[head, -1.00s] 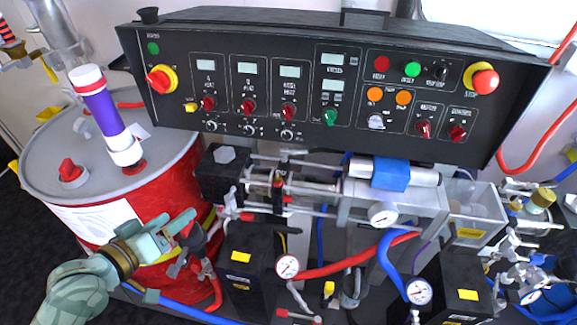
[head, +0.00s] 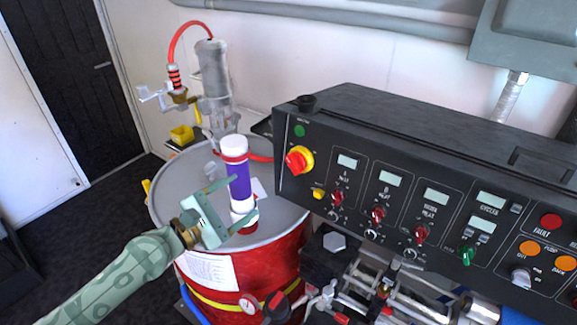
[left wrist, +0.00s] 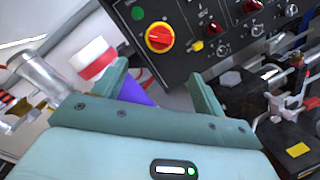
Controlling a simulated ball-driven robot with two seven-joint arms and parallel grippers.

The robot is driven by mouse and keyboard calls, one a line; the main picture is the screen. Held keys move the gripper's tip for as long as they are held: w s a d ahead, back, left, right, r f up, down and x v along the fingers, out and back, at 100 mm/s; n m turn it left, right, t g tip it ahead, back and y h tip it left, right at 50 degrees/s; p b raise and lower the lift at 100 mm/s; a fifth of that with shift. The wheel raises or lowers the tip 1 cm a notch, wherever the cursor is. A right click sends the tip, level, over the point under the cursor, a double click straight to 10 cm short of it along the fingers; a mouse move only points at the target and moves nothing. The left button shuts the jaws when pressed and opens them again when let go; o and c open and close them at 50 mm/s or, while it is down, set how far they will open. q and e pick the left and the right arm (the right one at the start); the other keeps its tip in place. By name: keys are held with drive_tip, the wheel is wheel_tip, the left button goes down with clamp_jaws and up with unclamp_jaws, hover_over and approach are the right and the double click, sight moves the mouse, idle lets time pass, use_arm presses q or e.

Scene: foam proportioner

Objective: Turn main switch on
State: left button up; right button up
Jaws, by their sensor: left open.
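The main switch is a red knob on a yellow round plate (head: 299,160) at the left end of the black control panel (head: 400,180). It also shows in the left wrist view (left wrist: 159,37), beyond my fingertips. A green light (head: 300,131) sits just above it. My left gripper (head: 246,197) is open, over the red drum in the head view, left of and lower than the switch, and apart from it. A purple cylinder with white and red ends (head: 238,180) stands on the drum close to my fingers. I cannot tell if they touch it. My right gripper is not in view.
The red drum (head: 285,258) with a grey lid stands left of the panel. A clear cylinder pump with a red hose (head: 213,75) rises behind it. Metal fittings and hoses (head: 390,295) crowd the space below the panel. A dark door (head: 75,80) is at far left.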

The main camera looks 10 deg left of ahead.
sight(290, 166)
use_arm(q)
drive_tip(key=x, duration=1.4)
drive_tip(key=shift+w+d+f, duration=0.1)
drive_tip(key=shift+w+d, duration=0.05)
drive_tip(key=shift+w, duration=0.1)
drive_tip(key=shift+w+d, duration=0.35)
drive_tip(key=shift+w, duration=0.05)
drive_tip(key=c, duration=1)
